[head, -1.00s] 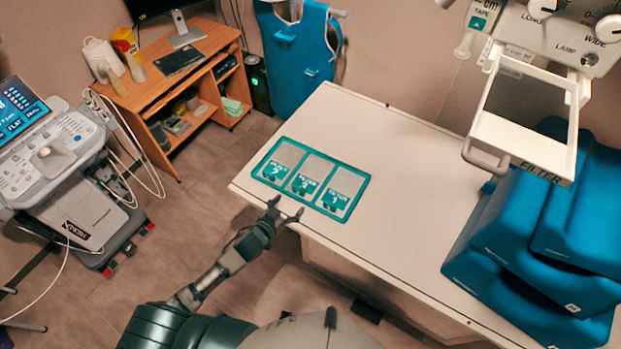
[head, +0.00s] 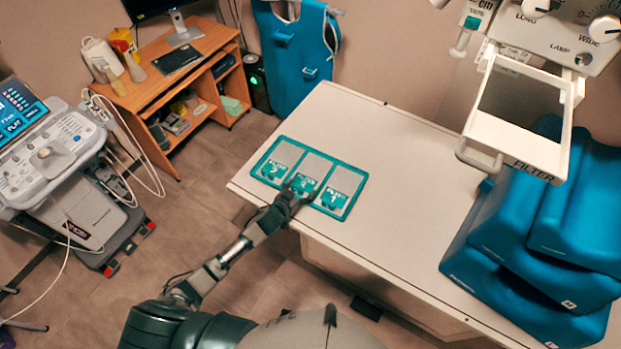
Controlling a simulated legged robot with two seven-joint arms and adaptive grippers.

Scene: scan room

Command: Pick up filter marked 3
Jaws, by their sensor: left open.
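A teal-rimmed tray (head: 345,213) lies on the white table near its front left corner. It holds three grey filter plates with teal labelled tabs, side by side. The middle filter (head: 313,167) seems to be the one marked 3; its label is small and now partly covered. The left filter (head: 274,168) and the right filter (head: 336,197) lie on either side, their digits too small to read surely. My left gripper (head: 297,190) is open at the near end of the middle filter, fingers at its tab. Contact cannot be told. My right gripper is out of view.
The white table (head: 400,170) is clear to the right of the tray. Blue cushions (head: 540,240) stack at its right end, below a white filter holder (head: 520,125) on an overhead unit. A wheeled ultrasound machine (head: 70,190) and wooden desk (head: 150,90) stand left.

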